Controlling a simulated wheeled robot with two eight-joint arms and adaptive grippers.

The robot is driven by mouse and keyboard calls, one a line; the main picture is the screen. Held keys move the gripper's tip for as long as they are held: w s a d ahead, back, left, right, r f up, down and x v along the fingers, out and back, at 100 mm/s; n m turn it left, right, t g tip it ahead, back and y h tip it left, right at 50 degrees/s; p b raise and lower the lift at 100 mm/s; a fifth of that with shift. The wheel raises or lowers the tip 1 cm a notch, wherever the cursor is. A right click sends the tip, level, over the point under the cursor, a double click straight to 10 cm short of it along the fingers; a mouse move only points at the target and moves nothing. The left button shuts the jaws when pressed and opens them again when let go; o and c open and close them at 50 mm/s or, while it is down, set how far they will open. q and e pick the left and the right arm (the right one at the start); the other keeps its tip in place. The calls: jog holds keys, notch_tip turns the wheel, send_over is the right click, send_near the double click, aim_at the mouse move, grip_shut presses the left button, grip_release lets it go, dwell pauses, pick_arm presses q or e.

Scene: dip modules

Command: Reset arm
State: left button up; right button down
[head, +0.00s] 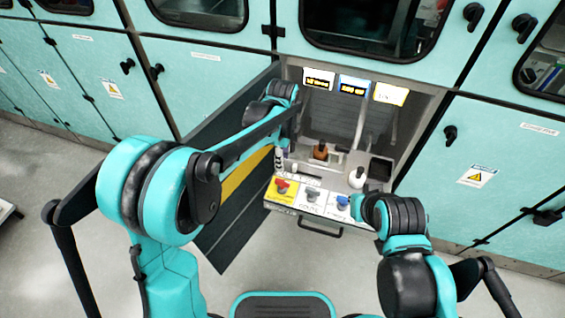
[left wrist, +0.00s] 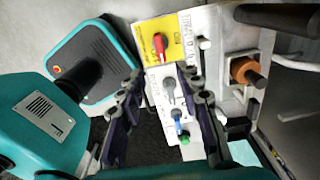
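My left gripper (head: 280,160) is above the left end of a pulled-out control panel (head: 325,213) in the head view. In the left wrist view my left gripper (left wrist: 160,76) has its two fingers spread apart with nothing held between them. The panel below carries a red knob (head: 282,185) on a yellow plate, a grey knob (head: 312,194) and a blue knob (head: 342,202). The wrist view also shows a green knob (left wrist: 184,138). My right arm (head: 400,215) is over the panel's right end; its fingers are hidden.
An open dark door (head: 235,185) hangs at the left. Teal cabinets (head: 490,140) line the wall. Bare floor lies in front.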

dwell(0.5)
pick_arm(q)
jog(key=s+a+r+n+t, duration=0.3)
jog(key=s+a+r+n, duration=0.1)
jog(key=s+a+n, duration=0.5)
jog(key=s+a+r+n+t, duration=0.4)
jog(key=s+a+n, duration=0.4)
jog(key=n, duration=0.4)
jog(key=shift+s+a+n, duration=0.35)
jog(key=shift+s+n, duration=0.05)
jog(key=shift+s, duration=0.4)
